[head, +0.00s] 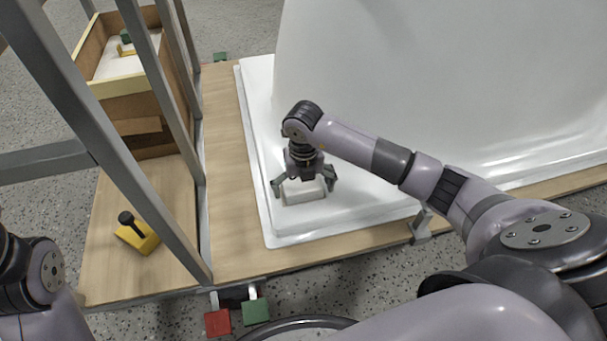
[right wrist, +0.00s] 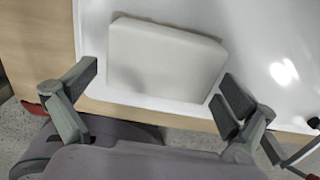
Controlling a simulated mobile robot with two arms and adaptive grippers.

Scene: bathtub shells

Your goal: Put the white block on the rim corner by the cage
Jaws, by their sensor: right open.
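The white block (head: 303,192) lies flat on the white rim (head: 283,231) of the bathtub shell, near the rim corner by the metal frame of the cage (head: 158,150). My right gripper (head: 304,186) is open above the block, with a finger on either side of it. In the right wrist view the block (right wrist: 165,58) lies between and beyond the open fingers of my right gripper (right wrist: 165,92), apart from both pads. The rim edge and wooden board show beside it. My left arm shows at the left edge of the head view, but its gripper is out of view.
A wooden box (head: 130,105) with small items stands behind the cage bars. A yellow block with a black knob (head: 138,232) sits on the board inside the cage. Red (head: 218,322) and green (head: 256,311) pieces are at the board's front edge. The tub wall (head: 430,80) rises behind the rim.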

